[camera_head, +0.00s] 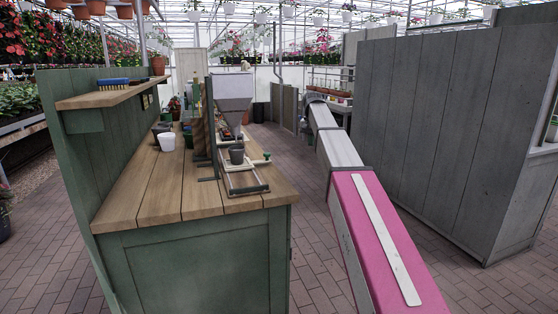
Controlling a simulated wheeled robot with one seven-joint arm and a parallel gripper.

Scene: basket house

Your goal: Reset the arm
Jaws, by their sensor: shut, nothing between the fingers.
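My arm (378,235) reaches from the bottom right away from me, out over the brick floor. Its near link is pink with a pale strip, and the links beyond it are light grey. The far end of the visible arm is a rounded grey joint (316,98) to the right of the workbench. I see no gripper fingers there; my gripper is hidden or out of view. The visible arm is apart from the bench and carries nothing that I can see.
A green workbench (200,195) with a wooden top stands left, holding a hopper device (233,95), a dark pot (236,155) and a white pot (167,141). A shelf (112,94) juts above it. A grey wooden partition (440,130) stands right. Brick floor (315,250) lies open between.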

